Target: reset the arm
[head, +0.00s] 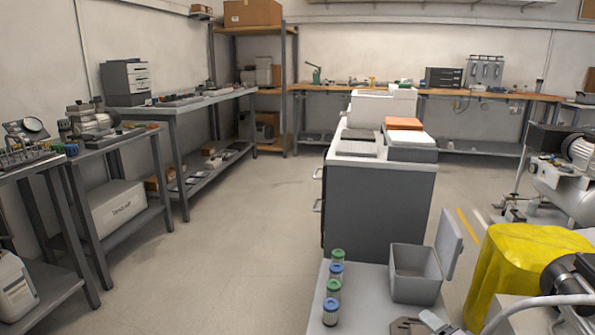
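Neither of my grippers can be made out in the head view, and no arm of mine is clearly visible. The task names no object other than the arm. Nearest to me is a light grey table (375,300) at the bottom centre. On it stand several small jars with green and blue lids (333,287) in a row. A grey bin (414,272) with its lid open stands to their right. A flat metal piece (408,326) is cut off by the bottom edge.
A yellow-covered object (525,255) and a dark cylindrical part with a pale hose (572,278) crowd the lower right. A grey cabinet (377,205) stands behind the table. Workbenches (185,108) line the left. The floor (250,230) at centre left is clear.

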